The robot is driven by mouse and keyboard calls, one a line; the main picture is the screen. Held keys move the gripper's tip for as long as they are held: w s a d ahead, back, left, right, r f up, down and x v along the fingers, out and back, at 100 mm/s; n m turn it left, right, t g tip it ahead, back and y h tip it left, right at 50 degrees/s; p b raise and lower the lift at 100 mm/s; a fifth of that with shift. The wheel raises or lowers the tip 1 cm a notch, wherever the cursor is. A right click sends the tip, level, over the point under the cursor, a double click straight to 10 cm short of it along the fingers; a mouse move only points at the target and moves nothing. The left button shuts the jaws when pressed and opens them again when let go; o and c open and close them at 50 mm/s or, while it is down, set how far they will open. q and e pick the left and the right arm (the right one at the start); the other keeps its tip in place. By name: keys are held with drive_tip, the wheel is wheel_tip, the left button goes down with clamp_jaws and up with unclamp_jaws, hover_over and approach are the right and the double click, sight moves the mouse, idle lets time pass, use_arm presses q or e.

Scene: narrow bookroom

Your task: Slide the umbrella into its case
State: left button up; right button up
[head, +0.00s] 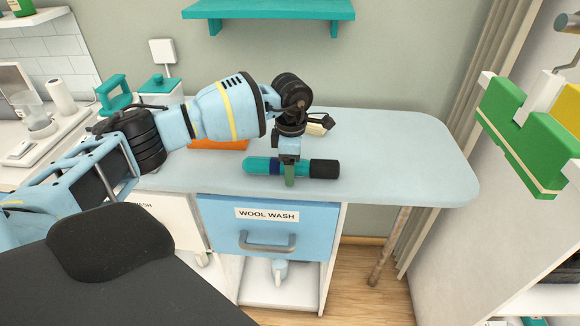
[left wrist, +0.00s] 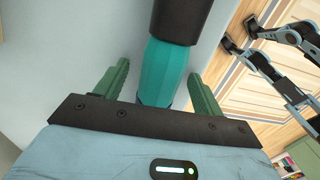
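The umbrella (head: 305,168) is a teal roll with a black end (head: 325,169) at the right; it lies flat across the pale blue table. A teal length (head: 257,166) with a dark blue band continues its line to the left; I cannot tell whether this is the case. My left gripper (head: 289,181) points down over the umbrella. In the left wrist view its green fingers (left wrist: 160,84) stand open on either side of the umbrella (left wrist: 163,72), with gaps showing. The gripper body hides the umbrella's near part.
An orange item (head: 220,145) lies on the table (head: 410,150) behind my left arm. A small dark and cream object (head: 318,126) is behind the gripper. The table's right part is clear. A drawer marked WOOL WASH (head: 266,230) is below.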

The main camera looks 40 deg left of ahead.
use_arm(q)
drive_tip(key=c, duration=1.2)
drive_tip(key=shift+r, duration=0.2)
drive_tip(key=shift+r, duration=0.55)
wheel_tip(320, 180, up, 2)
drive_tip(key=shift+s+r, duration=0.1)
drive_tip(key=shift+s, duration=0.05)
drive_tip(key=s+r, duration=0.1)
drive_tip(key=s, duration=1.4)
drive_tip(key=shift+s+d+r+b, duration=0.15)
drive_tip(key=shift+s+b, duration=0.25)
